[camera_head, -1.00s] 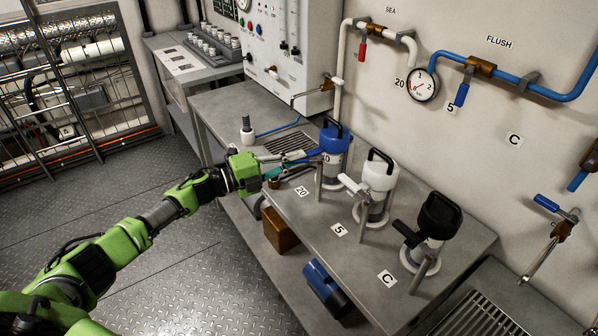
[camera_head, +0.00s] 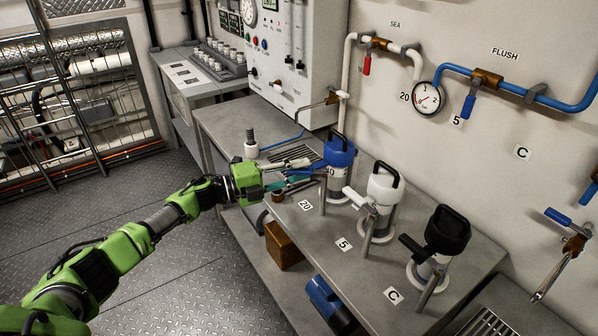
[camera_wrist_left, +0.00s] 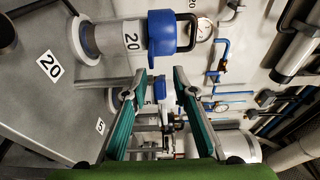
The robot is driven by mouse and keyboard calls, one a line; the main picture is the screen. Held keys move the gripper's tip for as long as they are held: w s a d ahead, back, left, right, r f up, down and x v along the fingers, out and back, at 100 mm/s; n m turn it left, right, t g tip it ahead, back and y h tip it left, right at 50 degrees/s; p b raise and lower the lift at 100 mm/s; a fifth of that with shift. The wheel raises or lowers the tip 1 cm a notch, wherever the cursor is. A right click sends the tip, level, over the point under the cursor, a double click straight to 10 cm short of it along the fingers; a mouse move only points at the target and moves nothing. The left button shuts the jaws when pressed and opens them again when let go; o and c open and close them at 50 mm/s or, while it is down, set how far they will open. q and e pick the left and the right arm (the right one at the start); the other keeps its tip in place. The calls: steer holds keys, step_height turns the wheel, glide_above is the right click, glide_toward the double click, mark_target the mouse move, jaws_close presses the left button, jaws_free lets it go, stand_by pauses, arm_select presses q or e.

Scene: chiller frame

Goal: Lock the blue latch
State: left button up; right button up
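The blue latch (camera_head: 304,172) sticks out to the left from a grey post beside the blue-topped canister (camera_head: 340,152) marked 20. My left gripper (camera_head: 304,173) is at the latch, with its fingers apart and pointing at the post. In the left wrist view the gripper (camera_wrist_left: 164,74) is open, and the blue latch (camera_wrist_left: 160,89) shows between the fingers, seen nearly end-on. I cannot tell whether a finger touches it. The blue-topped canister (camera_wrist_left: 172,33) fills the top of that view. My right gripper is not in view.
A white-topped canister (camera_head: 382,187) with a white latch and a black-topped canister (camera_head: 447,230) with a black latch stand on the same grey bench (camera_head: 340,262). A small white fitting (camera_head: 251,146) stands behind my gripper. Blue and white pipes run along the wall.

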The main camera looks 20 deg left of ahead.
arm_select(q)
steer(key=shift+s+a, duration=0.1)
steer(key=v, duration=1.1)
steer(key=shift+s+a, duration=0.2)
steer(key=shift+a, duration=0.1)
